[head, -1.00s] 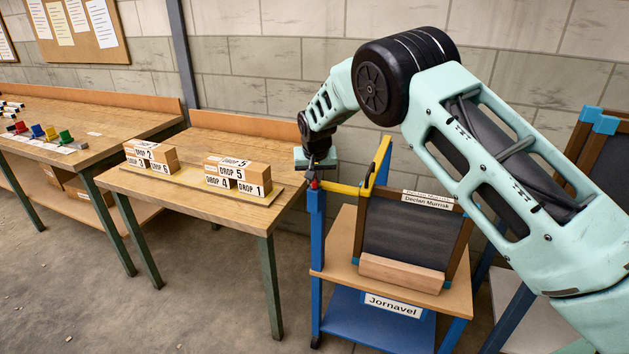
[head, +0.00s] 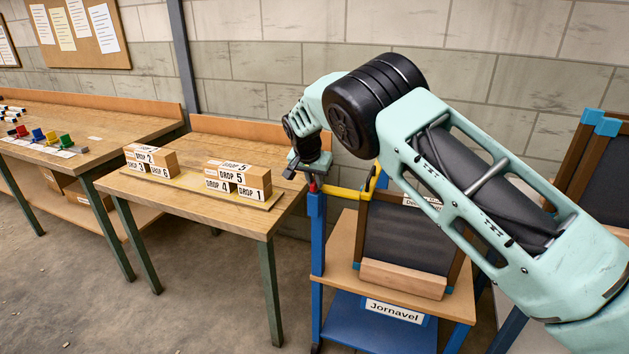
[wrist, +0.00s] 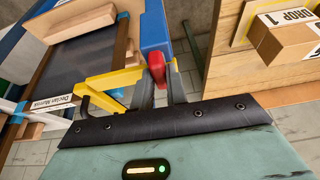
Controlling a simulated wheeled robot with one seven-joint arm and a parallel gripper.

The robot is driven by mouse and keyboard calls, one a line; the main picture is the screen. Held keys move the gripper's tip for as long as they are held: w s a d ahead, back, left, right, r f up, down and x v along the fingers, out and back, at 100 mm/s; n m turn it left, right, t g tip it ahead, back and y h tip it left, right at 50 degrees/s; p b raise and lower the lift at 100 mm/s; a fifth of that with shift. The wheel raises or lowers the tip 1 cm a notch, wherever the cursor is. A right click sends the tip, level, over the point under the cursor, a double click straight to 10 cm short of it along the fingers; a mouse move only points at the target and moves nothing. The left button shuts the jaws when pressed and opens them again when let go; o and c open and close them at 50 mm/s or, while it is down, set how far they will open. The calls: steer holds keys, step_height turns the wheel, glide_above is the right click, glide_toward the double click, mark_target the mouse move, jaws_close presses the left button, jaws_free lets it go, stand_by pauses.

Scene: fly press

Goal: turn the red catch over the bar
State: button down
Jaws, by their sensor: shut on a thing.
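The red catch (head: 313,187) sits at the top of the blue front post (head: 318,232) of the cart. In the wrist view the red catch (wrist: 156,69) stands between the two dark fingers of my gripper (wrist: 160,92), which is shut on it. The yellow bar (head: 345,193) runs from beside this post toward the cart's back. In the wrist view the yellow bar (wrist: 106,82) ends close beside the catch. Whether the catch lies across the bar is hard to tell. In the head view my gripper (head: 313,180) is above the post and its fingertips are small.
A wooden table (head: 225,215) with several labelled DROP boxes (head: 238,181) stands just left of the post. My arm hides part of the cart's right side. Open floor lies in front.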

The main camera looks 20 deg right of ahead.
steer(key=c, duration=1.4)
jaws_free()
steer(key=b+v, duration=0.3)
steer(key=v, duration=1.4)
steer(key=shift+r, duration=0.2)
steer(key=shift+s, duration=0.1)
